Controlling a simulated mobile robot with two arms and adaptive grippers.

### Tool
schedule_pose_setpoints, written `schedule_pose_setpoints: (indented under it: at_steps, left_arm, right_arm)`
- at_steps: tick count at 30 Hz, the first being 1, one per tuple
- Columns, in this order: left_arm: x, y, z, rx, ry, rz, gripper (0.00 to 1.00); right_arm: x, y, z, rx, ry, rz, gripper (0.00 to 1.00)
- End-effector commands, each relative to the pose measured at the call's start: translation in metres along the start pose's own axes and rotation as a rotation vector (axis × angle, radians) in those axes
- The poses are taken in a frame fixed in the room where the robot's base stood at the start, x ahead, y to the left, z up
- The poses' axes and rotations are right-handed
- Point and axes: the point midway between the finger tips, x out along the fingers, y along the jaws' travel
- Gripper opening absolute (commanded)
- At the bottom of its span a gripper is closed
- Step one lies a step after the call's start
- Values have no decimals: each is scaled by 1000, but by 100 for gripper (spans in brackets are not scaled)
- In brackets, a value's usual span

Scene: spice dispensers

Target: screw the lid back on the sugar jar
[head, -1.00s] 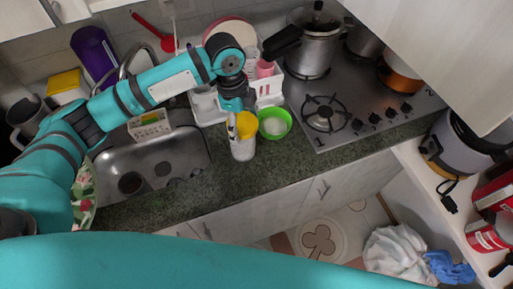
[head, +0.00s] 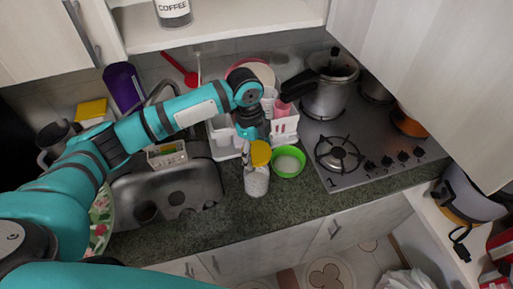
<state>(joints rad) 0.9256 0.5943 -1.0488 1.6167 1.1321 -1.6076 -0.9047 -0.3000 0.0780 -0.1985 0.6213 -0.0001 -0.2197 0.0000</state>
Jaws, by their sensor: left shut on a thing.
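The sugar jar (head: 257,183) is clear with white contents and stands upright on the counter, in front of the dish rack. The yellow lid (head: 261,154) is at the top of the jar, over its mouth; I cannot tell whether its thread is engaged. My left gripper (head: 250,149) reaches down from above and behind and is shut on the lid. Its fingers are partly hidden by the lid and the jar. My right gripper is not in view.
A green bowl (head: 288,162) stands close to the right of the jar. The white dish rack (head: 285,129) is behind, the sink (head: 175,195) to the left and the stove (head: 365,150) to the right. The counter in front of the jar (head: 270,222) is clear.

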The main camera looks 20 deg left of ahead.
Motion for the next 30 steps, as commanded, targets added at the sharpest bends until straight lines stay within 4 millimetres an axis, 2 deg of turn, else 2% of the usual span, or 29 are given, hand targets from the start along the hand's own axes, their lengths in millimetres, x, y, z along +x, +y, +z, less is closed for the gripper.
schedule_pose_setpoints:
  at_steps: [5,19,30]
  left_arm:
    - [18,1,2,1,1,2,51]
    - [55,2,6,0,1,2,51]
    - [54,2,6,0,0,1,51]
  right_arm:
    - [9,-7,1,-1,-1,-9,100]
    - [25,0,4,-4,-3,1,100]
    - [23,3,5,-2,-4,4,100]
